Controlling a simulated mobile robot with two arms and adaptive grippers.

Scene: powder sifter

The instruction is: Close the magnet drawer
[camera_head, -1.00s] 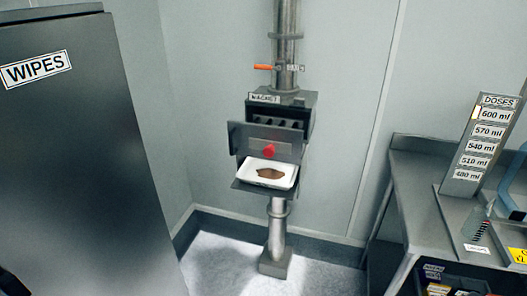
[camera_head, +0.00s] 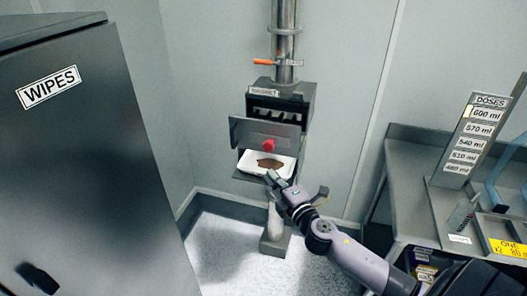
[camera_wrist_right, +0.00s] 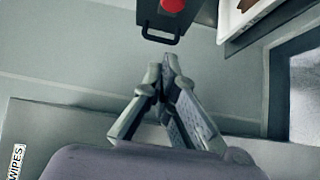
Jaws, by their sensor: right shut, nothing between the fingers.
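The magnet drawer (camera_head: 264,133) is pulled out from the dark magnet housing (camera_head: 292,91) on the steel pipe; its front panel carries a round red knob (camera_head: 268,145). The housing's interior shows above the panel. In the right wrist view the red knob (camera_wrist_right: 172,5) is at the top edge, with a dark handle (camera_wrist_right: 161,38) below it. My right gripper (camera_head: 271,178) is in front of the tray below the drawer, shut and empty; it also shows in the right wrist view (camera_wrist_right: 167,62), apart from the knob and handle. My left gripper is not in view.
A white tray (camera_head: 284,172) with brown powder sits below the drawer. An orange valve lever (camera_head: 262,61) is on the pipe above. The WIPES cabinet (camera_head: 110,160) stands at left; a steel bench (camera_head: 408,170) with a DOSES board (camera_head: 470,140) is at right.

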